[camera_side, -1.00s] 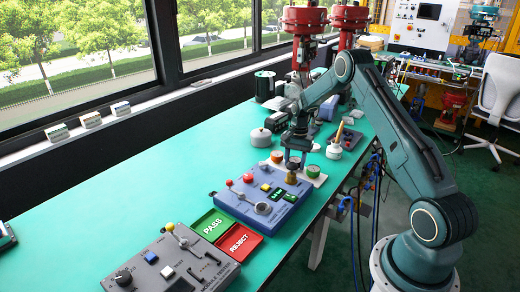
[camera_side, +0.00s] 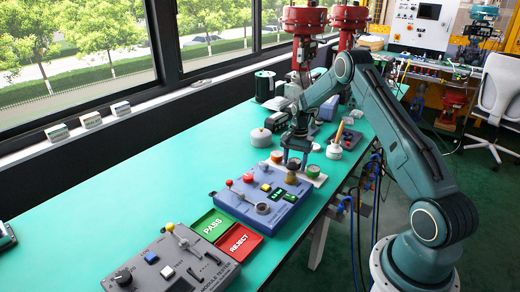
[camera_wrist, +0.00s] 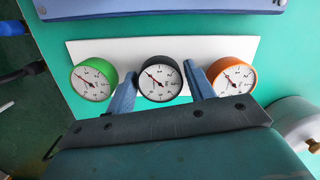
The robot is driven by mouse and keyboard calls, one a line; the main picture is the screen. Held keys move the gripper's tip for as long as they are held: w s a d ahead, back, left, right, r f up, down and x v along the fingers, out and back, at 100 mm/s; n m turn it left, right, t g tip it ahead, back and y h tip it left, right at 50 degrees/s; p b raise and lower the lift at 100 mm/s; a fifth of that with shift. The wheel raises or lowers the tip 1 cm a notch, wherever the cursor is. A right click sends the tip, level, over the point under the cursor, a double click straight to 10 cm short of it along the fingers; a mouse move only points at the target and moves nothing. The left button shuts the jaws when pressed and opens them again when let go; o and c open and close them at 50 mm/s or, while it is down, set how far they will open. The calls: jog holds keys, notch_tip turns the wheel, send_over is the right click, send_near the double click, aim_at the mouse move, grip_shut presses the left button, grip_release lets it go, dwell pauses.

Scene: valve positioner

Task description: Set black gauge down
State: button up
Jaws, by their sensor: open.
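The black gauge (camera_wrist: 160,78) has a white dial and sits at the middle of a white plate (camera_wrist: 190,47), between the green gauge (camera_wrist: 94,79) and the orange gauge (camera_wrist: 232,77) in the wrist view. My gripper (camera_wrist: 160,71) is open, with one blue finger on either side of the black gauge. A narrow gap seems to show beside each finger. In the side view my gripper (camera_side: 294,162) is low over the plate, around a small dark brass-toned body. Whether the black gauge rests fully on the plate is hard to tell.
A blue tester (camera_side: 262,200) stands just in front of the plate. Green PASS (camera_side: 213,224) and red REJECT (camera_side: 240,243) trays and a grey module tester (camera_side: 172,262) lie nearer. A pale round pot (camera_side: 261,137) stands behind.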

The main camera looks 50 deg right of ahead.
aim_at(295, 160)
notch_tip(295, 160, up, 12)
jog(key=d, duration=0.1)
jog(key=shift+w+d, duration=0.15)
jog(key=shift+d, duration=0.05)
dwell(0.3)
dwell(0.5)
jog(key=s+a+r+n+t+h, duration=0.1)
jog(key=s+a+r+n, duration=0.3)
jog(key=a+r, duration=0.6)
jog(key=s+a+r+n+t+h, duration=0.1)
jog(key=s+a+r+n, duration=0.25)
jog(key=a+r, duration=0.6)
jog(key=s+a+n+t, duration=0.2)
jog(key=s+a+n, duration=0.2)
jog(key=s, duration=0.6)
jog(key=s+a+n+t, duration=0.1)
jog(key=s+a+n, duration=0.3)
jog(key=s+a, duration=0.4)
jog(key=shift+s+r+t+y, duration=0.15)
jog(key=shift+s+t+y, duration=0.2)
jog(key=shift+s, duration=0.9)
